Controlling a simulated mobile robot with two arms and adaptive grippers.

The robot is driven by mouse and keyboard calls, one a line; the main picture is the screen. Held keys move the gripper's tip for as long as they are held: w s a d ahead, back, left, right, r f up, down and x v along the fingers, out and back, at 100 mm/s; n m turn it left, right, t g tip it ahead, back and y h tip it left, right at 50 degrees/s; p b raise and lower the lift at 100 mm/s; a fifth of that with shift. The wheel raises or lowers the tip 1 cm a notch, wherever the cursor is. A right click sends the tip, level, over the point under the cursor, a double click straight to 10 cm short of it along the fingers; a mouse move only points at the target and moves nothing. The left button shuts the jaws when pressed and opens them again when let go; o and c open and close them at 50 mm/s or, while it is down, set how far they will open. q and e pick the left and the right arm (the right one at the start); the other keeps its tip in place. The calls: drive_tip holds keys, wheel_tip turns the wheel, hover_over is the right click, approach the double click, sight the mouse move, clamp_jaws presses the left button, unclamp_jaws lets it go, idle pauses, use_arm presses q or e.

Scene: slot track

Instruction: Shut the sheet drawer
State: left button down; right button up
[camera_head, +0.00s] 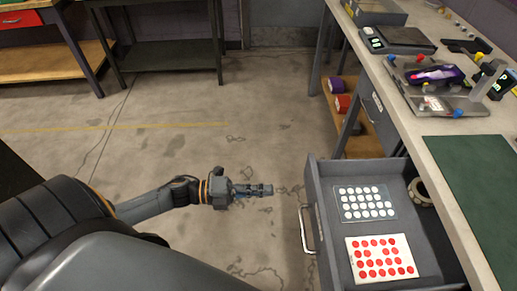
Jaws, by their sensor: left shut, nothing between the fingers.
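The sheet drawer (312,184) is a grey drawer pulled out from under the workbench at the lower right. Its metal bar handle (304,229) is on its left-facing front. Inside lie a sheet with white dots (363,213) and a white sheet with red dots (381,279). A ring-shaped roll (419,192) sits deeper in, partly hidden by the bench top. My left gripper (268,190) is shut and empty, pointing right toward the drawer front. It is apart from the drawer, left of and a little above the handle in the picture. My right gripper is not in view.
The workbench top (446,125) carries a green mat (487,185), a dark scale (397,39) and a fixture with a purple object (437,76). A shelf below holds colored rolls (343,104). Other tables stand at the back left. The concrete floor (190,150) between is clear.

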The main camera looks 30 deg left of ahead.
sight(310, 188)
use_arm(q)
drive_tip(key=p+x, duration=0.1)
drive_tip(key=x, duration=0.7)
drive_tip(key=shift+w, duration=0.2)
drive_tip(key=shift+w+d, duration=0.4)
drive_tip(key=shift+d, duration=0.15)
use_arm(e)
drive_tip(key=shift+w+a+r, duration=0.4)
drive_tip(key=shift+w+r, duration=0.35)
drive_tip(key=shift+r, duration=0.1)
